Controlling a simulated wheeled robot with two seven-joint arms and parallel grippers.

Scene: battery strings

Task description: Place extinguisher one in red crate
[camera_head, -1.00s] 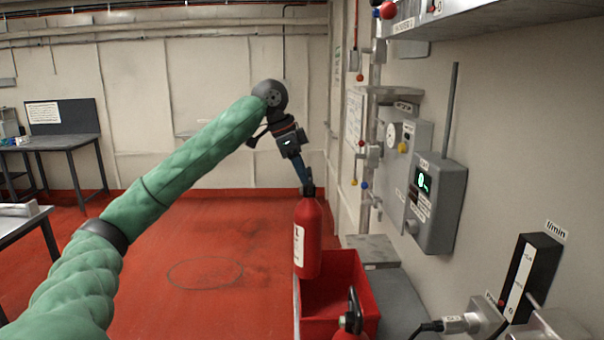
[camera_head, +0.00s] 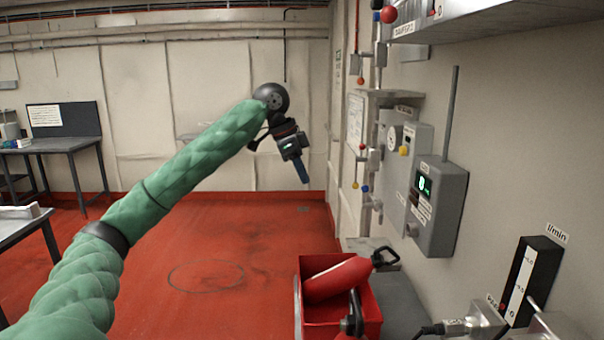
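A red extinguisher (camera_head: 338,280) lies tilted across the red crate (camera_head: 313,262). Its base end is toward the crate's left side, and its black head sticks out past the right rim. My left gripper (camera_head: 304,181) hangs above and behind the crate, apart from the extinguisher, with nothing in it. Its blue fingers overlap from this side, but it has let go of the extinguisher. A second black extinguisher head (camera_head: 352,320), with a bit of red below it, shows at the crate's near end. Its lower part is cut off by the picture edge. My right gripper is out of view.
A grey surface (camera_head: 400,305) lies right of the crate. Wall boxes with gauges (camera_head: 440,205), a flow meter (camera_head: 530,275) and a shelf (camera_head: 480,22) line the right wall. A dark table (camera_head: 50,147) stands at the left. The red floor (camera_head: 240,240) between is clear.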

